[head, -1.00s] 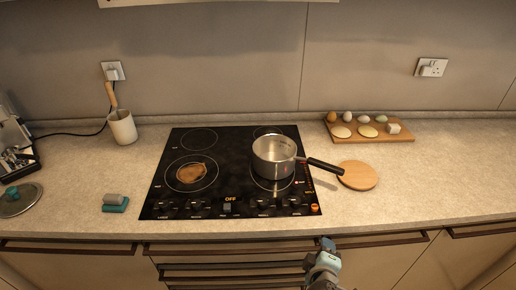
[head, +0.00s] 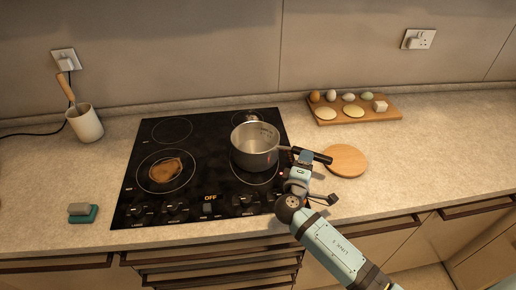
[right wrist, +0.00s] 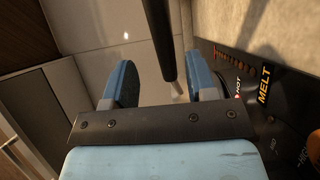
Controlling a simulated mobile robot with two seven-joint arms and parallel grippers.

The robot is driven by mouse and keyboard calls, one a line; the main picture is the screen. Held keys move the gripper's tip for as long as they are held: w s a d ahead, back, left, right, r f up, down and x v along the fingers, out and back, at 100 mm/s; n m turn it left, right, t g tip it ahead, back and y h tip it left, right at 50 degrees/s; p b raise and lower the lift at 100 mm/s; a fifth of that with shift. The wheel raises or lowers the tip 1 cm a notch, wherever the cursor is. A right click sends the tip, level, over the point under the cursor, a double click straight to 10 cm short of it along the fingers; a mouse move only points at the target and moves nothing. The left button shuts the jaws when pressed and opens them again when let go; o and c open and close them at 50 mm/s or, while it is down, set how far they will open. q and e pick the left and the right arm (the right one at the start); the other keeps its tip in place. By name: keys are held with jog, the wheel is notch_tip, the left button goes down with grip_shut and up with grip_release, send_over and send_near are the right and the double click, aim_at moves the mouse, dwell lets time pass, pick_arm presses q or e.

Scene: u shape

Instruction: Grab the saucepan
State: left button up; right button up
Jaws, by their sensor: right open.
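The silver saucepan (head: 254,147) sits upright on the right-hand burners of the black cooktop. Its dark handle (head: 322,158) points right, past the cooktop's edge. My right gripper (head: 305,158) is at the handle, to the right of the pan body. In the right wrist view the handle (right wrist: 158,35) comes in from the top and its end lies between the two blue fingers of the open right gripper (right wrist: 163,82). Gaps show on both sides, so the fingers are not closed on it. My left gripper is not in view.
The cooktop (head: 215,181) has a brown patch on its front-left burner. A round wooden board (head: 346,161) lies just right of the handle. A board (head: 384,111) with eggs stands behind it. A utensil pot (head: 86,124) and a sponge (head: 80,209) are at left.

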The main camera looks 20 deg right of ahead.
jog(key=shift+w+d, duration=0.35)
jog(key=shift+w, duration=0.15)
jog(key=x, duration=0.1)
jog(key=p+x, duration=0.1)
jog(key=x, duration=0.2)
jog(key=shift+w+f+p, duration=0.25)
jog(key=shift+f+p, duration=0.05)
jog(key=shift+p, duration=0.05)
jog(key=shift+c, duration=0.2)
grip_shut()
jog(key=shift+r, duration=0.1)
